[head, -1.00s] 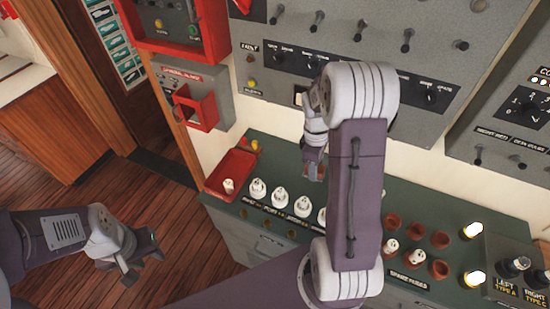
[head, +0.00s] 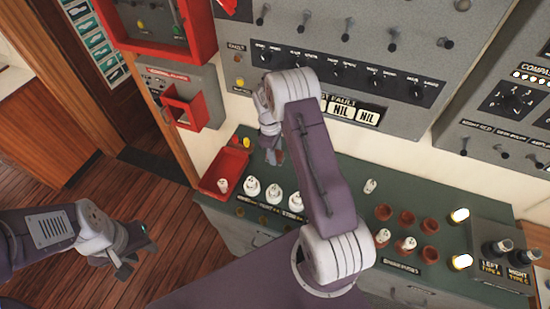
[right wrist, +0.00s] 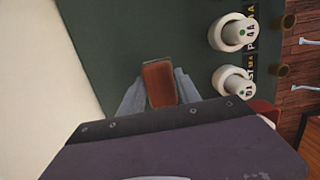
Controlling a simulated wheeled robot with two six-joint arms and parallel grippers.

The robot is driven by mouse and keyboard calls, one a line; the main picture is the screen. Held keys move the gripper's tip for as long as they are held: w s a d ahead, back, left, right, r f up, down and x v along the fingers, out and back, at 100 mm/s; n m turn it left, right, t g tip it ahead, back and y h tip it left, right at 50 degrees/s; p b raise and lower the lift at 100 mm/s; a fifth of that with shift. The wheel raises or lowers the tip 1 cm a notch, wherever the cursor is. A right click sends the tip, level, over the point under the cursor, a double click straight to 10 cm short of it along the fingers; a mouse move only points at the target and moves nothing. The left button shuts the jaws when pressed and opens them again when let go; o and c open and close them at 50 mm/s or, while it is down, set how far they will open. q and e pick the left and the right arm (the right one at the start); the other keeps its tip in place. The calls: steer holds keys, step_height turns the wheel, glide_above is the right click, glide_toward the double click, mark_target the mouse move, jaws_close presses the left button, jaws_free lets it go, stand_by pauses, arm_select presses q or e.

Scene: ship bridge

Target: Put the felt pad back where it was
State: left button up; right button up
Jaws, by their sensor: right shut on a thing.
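The felt pad looks like a reddish-brown block (right wrist: 158,84) in the right wrist view. It is held between the fingers of my right gripper (right wrist: 160,92), above the green console top. In the head view my right gripper (head: 273,156) is over the back of the console, to the right of the red tray. The pad is hard to make out there. My left gripper (head: 140,258) is at the lower left, over the wooden floor, with its fingers apart and nothing between them.
The red tray (head: 238,163) holds a small white fuse (head: 222,185). White fuse caps (head: 252,187) stand in a row in front of my right gripper. Brown sockets (head: 406,217) and a loose white fuse (head: 370,186) are further right. The grey panel (head: 385,115) rises behind.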

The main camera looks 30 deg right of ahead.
steer(key=shift+s+f, duration=0.15)
steer(key=shift+f, duration=0.1)
step_height(320, 180, down, 3)
steer(key=shift+r+p, duration=0.1)
steer(key=shift+p, duration=0.65)
steer(key=shift+w+f, duration=0.25)
steer(key=shift+f, duration=0.2)
steer(key=shift+s, duration=0.15)
steer(key=shift+f+b, duration=0.15)
steer(key=shift+b, duration=0.15)
steer(key=o, duration=1.3)
